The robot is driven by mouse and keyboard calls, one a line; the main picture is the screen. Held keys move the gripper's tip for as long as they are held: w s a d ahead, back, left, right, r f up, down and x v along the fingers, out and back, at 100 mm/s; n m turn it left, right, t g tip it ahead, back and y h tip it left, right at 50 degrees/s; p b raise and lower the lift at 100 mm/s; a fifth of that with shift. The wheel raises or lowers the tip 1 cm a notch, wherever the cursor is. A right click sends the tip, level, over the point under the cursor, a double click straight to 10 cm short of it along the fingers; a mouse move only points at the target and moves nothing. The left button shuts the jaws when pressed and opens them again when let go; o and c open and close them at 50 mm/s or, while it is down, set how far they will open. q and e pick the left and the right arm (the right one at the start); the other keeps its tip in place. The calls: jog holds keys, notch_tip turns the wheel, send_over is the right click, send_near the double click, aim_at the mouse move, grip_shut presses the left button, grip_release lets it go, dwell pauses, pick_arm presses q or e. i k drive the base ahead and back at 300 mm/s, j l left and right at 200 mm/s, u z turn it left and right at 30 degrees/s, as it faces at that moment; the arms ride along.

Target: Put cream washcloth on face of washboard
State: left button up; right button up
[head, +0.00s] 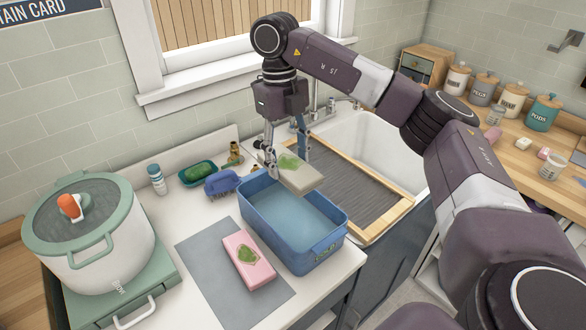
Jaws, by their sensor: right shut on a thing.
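The cream washcloth (306,179), folded flat with a green stain on top, is held in my right gripper (287,158). It hangs slightly tilted above the back right part of the blue basin and near the washboard's left edge. The gripper points down with a finger at each side of the cloth. The washboard (352,190) has a pale wooden frame and a grey ribbed face, and lies sloping by the sink. Its face is bare where it shows; its upper left part is hidden behind the gripper and cloth. My left gripper is not in view.
The blue basin (263,190) holds water. A pink stained cloth (241,251) lies on a grey mat (212,275). A blue brush (221,183), a green soap dish (198,174) and a bottle (156,179) stand behind. A large pot (100,240) is left, the white sink (385,140) right.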

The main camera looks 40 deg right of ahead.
aim_at(331, 176)
jog(key=l+u, duration=0.15)
jog(key=l, duration=0.35)
jog(key=l+u, duration=0.15)
jog(key=l, duration=0.35)
jog(key=k+l+u, duration=0.15)
jog(key=l, duration=0.35)
jog(key=l+u, duration=0.15)
jog(key=l, duration=0.35)
